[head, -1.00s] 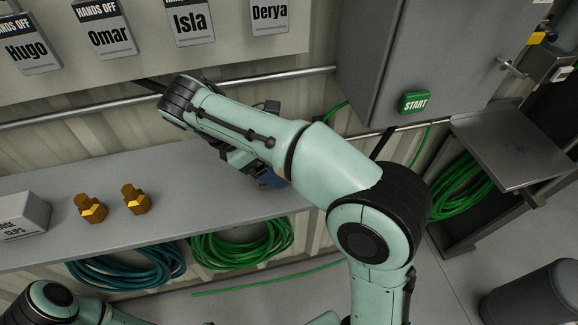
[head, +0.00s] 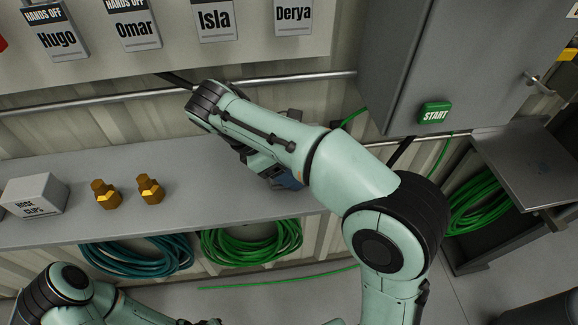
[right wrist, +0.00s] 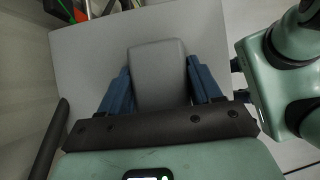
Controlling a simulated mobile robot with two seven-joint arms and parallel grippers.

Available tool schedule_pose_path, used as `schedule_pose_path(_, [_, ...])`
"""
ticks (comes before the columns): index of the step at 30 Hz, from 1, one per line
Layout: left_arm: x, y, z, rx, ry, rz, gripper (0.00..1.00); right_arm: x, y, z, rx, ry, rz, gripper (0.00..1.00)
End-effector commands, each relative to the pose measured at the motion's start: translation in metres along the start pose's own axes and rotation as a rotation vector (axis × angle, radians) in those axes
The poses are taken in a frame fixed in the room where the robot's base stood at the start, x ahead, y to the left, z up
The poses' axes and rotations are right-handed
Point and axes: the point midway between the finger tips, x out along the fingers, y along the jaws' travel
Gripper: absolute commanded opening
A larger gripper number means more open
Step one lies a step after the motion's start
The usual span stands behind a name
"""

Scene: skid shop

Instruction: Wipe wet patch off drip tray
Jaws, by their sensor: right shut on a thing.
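My right gripper (right wrist: 158,72) is shut on a grey block with rounded edges (right wrist: 157,62), seen between its blue fingers in the right wrist view. A plain light grey surface lies beyond the block; I cannot tell whether they touch. In the head view, my right arm reaches across the grey shelf (head: 150,215), and its gripper (head: 286,178) is mostly hidden behind the arm. A grey metal plate like a tray (head: 525,165) is at the right; I cannot tell whether it is the drip tray. No wet patch can be made out. My left gripper is not visible.
A hose clips box (head: 38,195) and two brass fittings (head: 105,195) stand on the shelf's left. Teal hose (head: 140,255) and green hose (head: 250,245) hang below. A grey cabinet (head: 440,60) with a green START button (head: 434,113) is at the right, and a rail (head: 100,113) runs behind.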

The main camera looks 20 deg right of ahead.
Motion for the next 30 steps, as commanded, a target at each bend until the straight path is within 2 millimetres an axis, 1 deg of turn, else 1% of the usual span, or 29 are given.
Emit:
schedule_pose_path(1, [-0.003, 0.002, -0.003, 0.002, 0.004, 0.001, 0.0, -0.005, -0.001, 0.003, 0.001, 0.002, 0.003, 0.37])
schedule_pose_path(9, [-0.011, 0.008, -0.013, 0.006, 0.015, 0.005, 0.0, -0.021, -0.012, 0.014, 0.001, 0.002, 0.005, 0.37])
schedule_pose_path(18, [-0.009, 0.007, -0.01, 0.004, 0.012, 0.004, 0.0, -0.035, -0.025, 0.024, 0.001, 0.002, 0.003, 0.37])
schedule_pose_path(30, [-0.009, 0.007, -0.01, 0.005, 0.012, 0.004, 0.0, -0.038, -0.027, 0.026, 0.001, 0.001, 0.002, 0.37])
